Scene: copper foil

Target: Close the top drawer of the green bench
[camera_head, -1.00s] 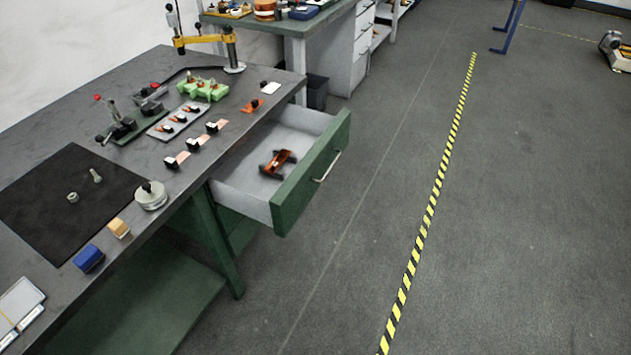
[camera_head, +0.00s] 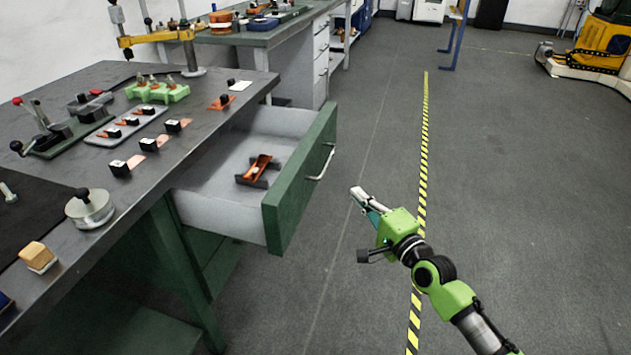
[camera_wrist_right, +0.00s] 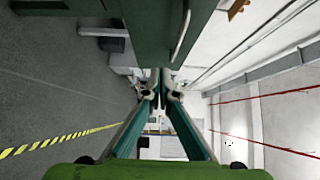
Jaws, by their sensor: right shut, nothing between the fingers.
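The top drawer (camera_head: 298,185) of the green bench (camera_head: 190,270) is pulled out, with its green front facing right and a light metal handle (camera_head: 322,162) on it. An orange and dark part (camera_head: 258,170) lies inside the drawer. My right gripper (camera_head: 355,192) is shut and empty, a short way to the right of the drawer front and apart from it. In the right wrist view the shut fingertips (camera_wrist_right: 161,90) are at the middle, with the green drawer front (camera_wrist_right: 150,30) and its handle above. My left gripper is not in view.
The bench top (camera_head: 110,160) holds several small parts, a grey knobbed disc (camera_head: 90,210) and green fixtures. A second bench (camera_head: 270,35) stands behind. The floor right of the drawer is clear, with a yellow-black stripe (camera_head: 424,130).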

